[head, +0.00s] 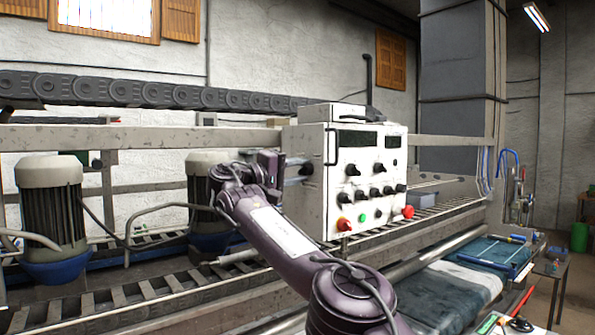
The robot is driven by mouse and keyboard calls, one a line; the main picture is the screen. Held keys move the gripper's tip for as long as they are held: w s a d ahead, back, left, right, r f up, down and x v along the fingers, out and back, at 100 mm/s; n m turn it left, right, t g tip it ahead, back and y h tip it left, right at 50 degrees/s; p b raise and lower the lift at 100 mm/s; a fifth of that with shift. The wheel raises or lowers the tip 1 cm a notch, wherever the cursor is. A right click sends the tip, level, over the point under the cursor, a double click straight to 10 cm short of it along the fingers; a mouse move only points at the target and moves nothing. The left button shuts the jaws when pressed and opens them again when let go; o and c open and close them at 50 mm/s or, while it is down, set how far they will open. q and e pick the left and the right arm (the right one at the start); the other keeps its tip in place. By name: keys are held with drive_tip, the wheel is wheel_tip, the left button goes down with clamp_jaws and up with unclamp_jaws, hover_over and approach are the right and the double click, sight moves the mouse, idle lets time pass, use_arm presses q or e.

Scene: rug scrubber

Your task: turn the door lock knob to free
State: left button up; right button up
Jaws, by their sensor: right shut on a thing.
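The white control box (312,205) stands on the machine frame, with several black knobs, dark displays and coloured buttons on its front. My right arm comes up from the bottom, and its gripper (295,168) points right at the box's left side. The right gripper is shut on a small dark knob (307,168) on that side face. The fingertips are small here, and the knob's turn angle cannot be read. My left gripper is not in view.
A red mushroom button (407,212) sticks out at the box's lower right. Grey motors with blue bases, one of them at far left (50,210), stand behind the roller conveyor (120,300). A blue-grey rug (440,295) lies at lower right.

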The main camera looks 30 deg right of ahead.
drive_tip(key=shift+f+m, duration=0.2)
drive_tip(key=shift+m, duration=0.4)
drive_tip(key=o, duration=0.7)
drive_tip(key=shift+o, duration=1.2)
drive_tip(key=shift+w+d, duration=0.1)
drive_tip(key=shift+d, duration=0.05)
drive_tip(key=a+b, duration=0.2)
drive_tip(key=a, duration=0.5)
drive_tip(key=shift+s+a+f, duration=0.25)
drive_tip(key=shift+s+a, duration=0.05)
drive_tip(key=shift+a, duration=0.1)
drive_tip(key=shift+f, duration=0.1)
